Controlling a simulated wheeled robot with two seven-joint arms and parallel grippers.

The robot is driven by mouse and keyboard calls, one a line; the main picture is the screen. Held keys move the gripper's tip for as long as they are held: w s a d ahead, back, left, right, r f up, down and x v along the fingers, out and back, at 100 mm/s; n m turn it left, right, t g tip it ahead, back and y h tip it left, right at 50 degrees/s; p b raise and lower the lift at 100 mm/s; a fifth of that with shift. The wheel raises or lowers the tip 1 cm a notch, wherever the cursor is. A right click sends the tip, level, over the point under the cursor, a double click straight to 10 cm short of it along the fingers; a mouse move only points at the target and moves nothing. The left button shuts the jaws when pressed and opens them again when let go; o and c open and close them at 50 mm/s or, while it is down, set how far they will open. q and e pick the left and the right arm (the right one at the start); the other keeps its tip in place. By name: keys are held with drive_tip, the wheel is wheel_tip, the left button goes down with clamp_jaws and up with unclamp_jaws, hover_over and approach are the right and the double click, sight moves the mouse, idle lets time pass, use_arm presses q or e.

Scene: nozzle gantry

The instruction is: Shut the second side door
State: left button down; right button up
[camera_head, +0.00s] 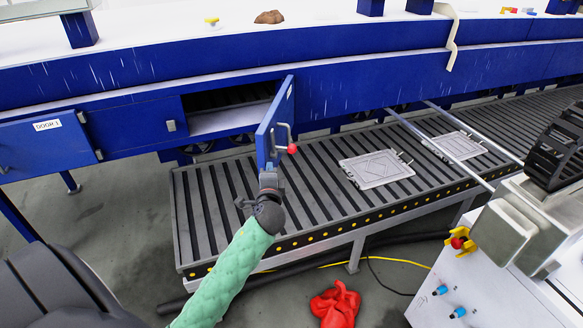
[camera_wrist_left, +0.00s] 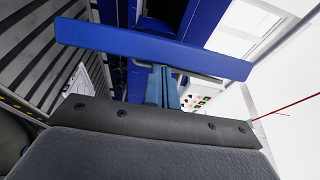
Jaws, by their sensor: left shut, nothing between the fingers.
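A blue side door (camera_head: 275,120) stands swung out from the blue housing, hinged at the right of its opening (camera_head: 232,108). A metal handle (camera_head: 281,134) and a red knob are on its outward side. My left gripper (camera_head: 268,178) is shut and empty, at the lower edge of this door; I cannot tell whether it touches. In the left wrist view the shut fingers (camera_wrist_left: 161,85) point at a blue panel edge (camera_wrist_left: 150,50), likely the door. My right gripper is not in view.
A closed door labelled DOOR 1 (camera_head: 46,145) is at the left, with a closed blue panel (camera_head: 130,125) beside it. A slatted bed (camera_head: 300,190) with metal plates (camera_head: 375,168) lies below. A red cloth (camera_head: 335,303) and hoses are on the floor.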

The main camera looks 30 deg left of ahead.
use_arm(q)
drive_tip(key=s+a+m+t+h, duration=0.2)
drive_tip(key=a+m+h, duration=0.15)
drive_tip(key=a, duration=0.85)
drive_tip(key=s+a+m+t+h, duration=0.15)
drive_tip(key=a+h, duration=0.35)
drive_tip(key=a, duration=0.7)
drive_tip(key=w+a+m+h+b, duration=0.2)
drive_tip(key=a, duration=0.7)
drive_tip(key=w+a+m+h+b, duration=0.1)
drive_tip(key=w+a+h+b, duration=0.1)
drive_tip(key=a, duration=0.8)
drive_tip(key=shift+w+m+g+h+b, duration=0.4)
drive_tip(key=shift+w+b, duration=0.15)
drive_tip(key=shift+b, duration=0.2)
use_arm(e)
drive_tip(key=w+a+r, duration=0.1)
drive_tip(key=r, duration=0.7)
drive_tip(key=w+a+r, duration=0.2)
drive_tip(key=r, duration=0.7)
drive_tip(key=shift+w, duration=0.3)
